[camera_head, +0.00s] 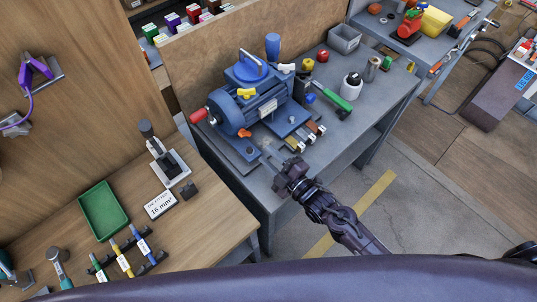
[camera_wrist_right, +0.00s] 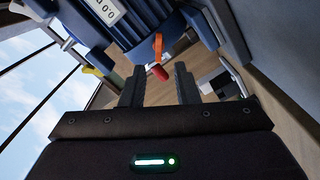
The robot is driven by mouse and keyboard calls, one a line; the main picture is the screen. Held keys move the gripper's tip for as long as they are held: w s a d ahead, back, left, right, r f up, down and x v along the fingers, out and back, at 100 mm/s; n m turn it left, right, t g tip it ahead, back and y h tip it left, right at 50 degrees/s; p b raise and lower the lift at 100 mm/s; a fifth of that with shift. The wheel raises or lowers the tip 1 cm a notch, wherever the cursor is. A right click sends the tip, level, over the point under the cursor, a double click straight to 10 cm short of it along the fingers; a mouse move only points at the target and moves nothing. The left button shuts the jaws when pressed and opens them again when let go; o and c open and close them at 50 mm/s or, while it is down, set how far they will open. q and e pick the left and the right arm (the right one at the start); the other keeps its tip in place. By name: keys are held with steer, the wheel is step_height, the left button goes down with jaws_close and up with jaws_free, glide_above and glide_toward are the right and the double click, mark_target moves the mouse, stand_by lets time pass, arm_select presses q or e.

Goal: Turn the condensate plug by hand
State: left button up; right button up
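A blue motor-like machine (camera_head: 262,95) stands on the grey workbench. An orange winged knob (camera_head: 244,132) sits low on its near side, and a red cylindrical grip (camera_head: 198,115) sticks out at its left. No label shows which part is the condensate plug. My right gripper (camera_head: 275,160) is just in front of the machine, below and right of the orange knob and apart from it. In the wrist view my right gripper (camera_wrist_right: 159,82) has its fingers apart and nothing held; the orange knob (camera_wrist_right: 158,46) and red grip (camera_wrist_right: 160,73) appear beyond them. My left gripper is not in view.
Small levers (camera_head: 305,137) and a green-handled tool (camera_head: 335,97) lie right of the machine. A wooden bench at left holds a green tray (camera_head: 104,211) and a small press (camera_head: 165,158). A wooden panel (camera_head: 230,50) stands behind.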

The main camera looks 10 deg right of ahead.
mark_target(247, 136)
steer(key=shift+w+a, duration=0.25)
steer(key=b+x, duration=0.3)
steer(key=x, duration=0.4)
steer(key=shift+b, duration=0.4)
steer(key=shift+w+a+r, duration=0.1)
steer(key=shift+c, duration=0.5)
jaws_close()
